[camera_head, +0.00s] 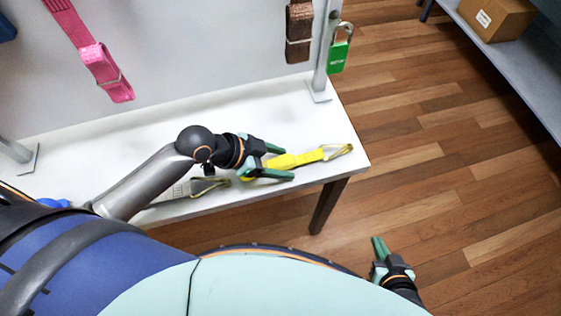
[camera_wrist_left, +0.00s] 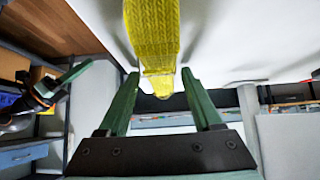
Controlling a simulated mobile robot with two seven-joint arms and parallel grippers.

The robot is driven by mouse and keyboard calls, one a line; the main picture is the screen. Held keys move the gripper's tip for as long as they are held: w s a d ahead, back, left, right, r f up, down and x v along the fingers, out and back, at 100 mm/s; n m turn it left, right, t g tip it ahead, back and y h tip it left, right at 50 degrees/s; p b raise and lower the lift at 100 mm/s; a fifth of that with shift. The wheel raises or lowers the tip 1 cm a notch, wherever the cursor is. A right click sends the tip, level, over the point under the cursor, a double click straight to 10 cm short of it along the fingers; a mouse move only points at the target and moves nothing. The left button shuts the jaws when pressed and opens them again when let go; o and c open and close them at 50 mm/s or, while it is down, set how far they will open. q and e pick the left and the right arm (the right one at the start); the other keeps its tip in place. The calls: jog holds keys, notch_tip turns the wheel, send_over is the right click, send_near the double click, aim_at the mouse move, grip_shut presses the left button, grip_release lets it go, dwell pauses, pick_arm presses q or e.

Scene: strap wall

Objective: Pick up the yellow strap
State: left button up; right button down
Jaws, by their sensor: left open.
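The yellow strap (camera_head: 292,160) lies on the white table near its front right corner, with a metal hook at its right end. In the left wrist view the yellow strap (camera_wrist_left: 152,35) comes down from the top, and its lower end shows between the fingers. My left gripper (camera_head: 284,163) is open, its green fingers on either side of the strap's left part; I cannot tell if they touch it. The left fingers also show in the wrist view (camera_wrist_left: 160,88). My right gripper (camera_head: 379,252) is over the floor, away from the table; its opening is unclear.
A grey strap (camera_head: 190,190) with a hook lies left, partly under my left arm. A pink strap (camera_head: 102,70) and a brown strap (camera_head: 299,30) hang on the panel, beside a green padlock (camera_head: 339,55). A shelf with a cardboard box (camera_head: 497,17) stands far right.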

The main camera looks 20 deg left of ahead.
pick_arm(q)
grip_shut()
dwell(0.6)
